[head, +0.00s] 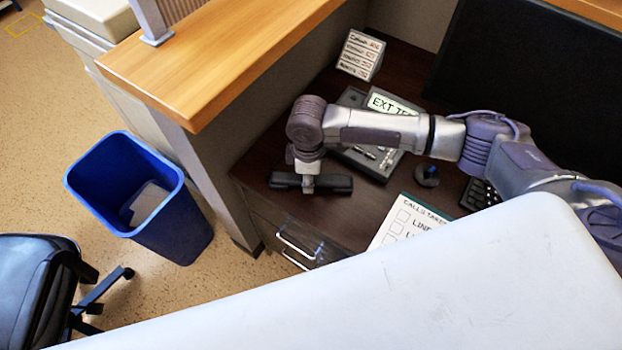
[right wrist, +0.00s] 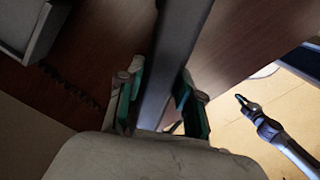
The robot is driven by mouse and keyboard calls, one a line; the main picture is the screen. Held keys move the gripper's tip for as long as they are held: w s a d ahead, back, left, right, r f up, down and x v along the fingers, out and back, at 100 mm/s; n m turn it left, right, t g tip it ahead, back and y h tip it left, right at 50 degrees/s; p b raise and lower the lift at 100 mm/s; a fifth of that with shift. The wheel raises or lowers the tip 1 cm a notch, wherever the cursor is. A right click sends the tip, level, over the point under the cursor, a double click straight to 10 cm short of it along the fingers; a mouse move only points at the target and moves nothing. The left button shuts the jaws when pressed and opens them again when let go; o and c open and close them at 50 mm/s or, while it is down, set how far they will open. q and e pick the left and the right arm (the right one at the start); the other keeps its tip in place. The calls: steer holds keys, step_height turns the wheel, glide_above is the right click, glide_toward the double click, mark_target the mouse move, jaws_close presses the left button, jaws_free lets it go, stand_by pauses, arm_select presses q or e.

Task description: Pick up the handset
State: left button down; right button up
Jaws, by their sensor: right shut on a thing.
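The black handset (head: 334,185) lies across the jaws of my right gripper (head: 307,176), over the front left part of the dark desk (head: 352,222). In the right wrist view the handset (right wrist: 171,58) is a long dark grey bar running between the two green-lined fingers of my right gripper (right wrist: 161,78). The gripper is shut on it, near its middle. I cannot tell whether the handset touches the desk. The phone base (head: 378,166) stands behind it, partly hidden by my right forearm.
A wooden-topped partition (head: 200,65) borders the desk on the left. A calls sheet (head: 398,222), a keyboard (head: 480,194), a dark monitor (head: 535,80) and a small label stand (head: 360,55) are on the desk. A blue bin (head: 165,215) and chair (head: 35,290) stand on the floor.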

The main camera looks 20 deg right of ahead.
arm_select(q)
steer(key=shift+w, duration=0.3)
arm_select(e)
jaws_close()
steer(key=shift+r, duration=0.1)
